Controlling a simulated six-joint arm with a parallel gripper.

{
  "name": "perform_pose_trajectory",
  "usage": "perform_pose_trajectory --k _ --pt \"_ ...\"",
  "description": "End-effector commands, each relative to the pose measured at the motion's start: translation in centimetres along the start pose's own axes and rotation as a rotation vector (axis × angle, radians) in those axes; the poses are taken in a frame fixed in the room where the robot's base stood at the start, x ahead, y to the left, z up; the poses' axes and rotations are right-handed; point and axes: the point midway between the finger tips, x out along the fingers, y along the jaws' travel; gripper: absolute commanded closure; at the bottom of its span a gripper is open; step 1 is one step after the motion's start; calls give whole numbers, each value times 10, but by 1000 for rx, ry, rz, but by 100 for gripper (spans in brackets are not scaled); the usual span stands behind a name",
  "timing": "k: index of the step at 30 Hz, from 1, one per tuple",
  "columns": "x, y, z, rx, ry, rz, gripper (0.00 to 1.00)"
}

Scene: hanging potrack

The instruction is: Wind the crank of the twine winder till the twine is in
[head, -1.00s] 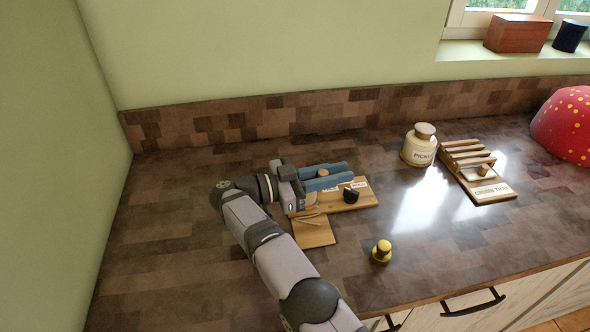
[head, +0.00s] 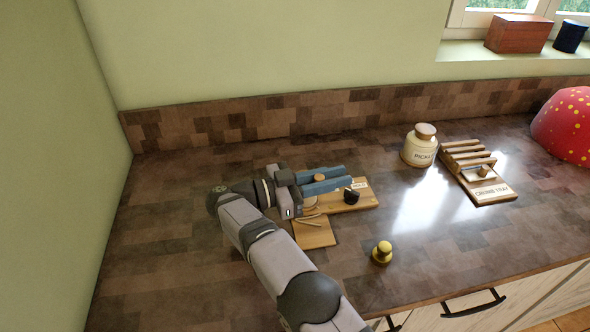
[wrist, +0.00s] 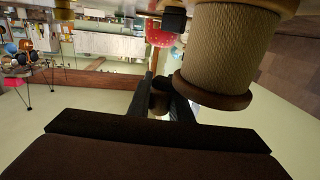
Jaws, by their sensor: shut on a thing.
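The twine winder's wooden base (head: 368,199) lies on the counter left of centre, with a black knob (head: 350,197) and a white label on it. My gripper (head: 322,180) reaches over it from the left, its two blue fingers on either side of a small round wooden crank knob (head: 319,177). In the wrist view the dark fingers also close on this knob (wrist: 160,103). The twine-wrapped spool (wrist: 232,48) with its wooden flange fills the upper right there. In the head view my gripper hides the spool and most of the crank. A pale strand, perhaps twine, lies by the small front board (head: 314,236).
A brass-coloured knobbed weight (head: 382,253) stands in front of the winder. A pickle jar (head: 420,146) and a slatted crumb tray (head: 484,188) stand to the right, a red spotted dome (head: 568,125) beyond. The counter left of my arm is clear.

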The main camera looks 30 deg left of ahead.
Motion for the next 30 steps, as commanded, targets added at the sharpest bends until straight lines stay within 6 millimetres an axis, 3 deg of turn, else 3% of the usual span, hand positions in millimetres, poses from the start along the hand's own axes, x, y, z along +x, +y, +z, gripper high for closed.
perform_pose_trajectory --k 30 --pt "-6 15 6 -15 0 21 100"
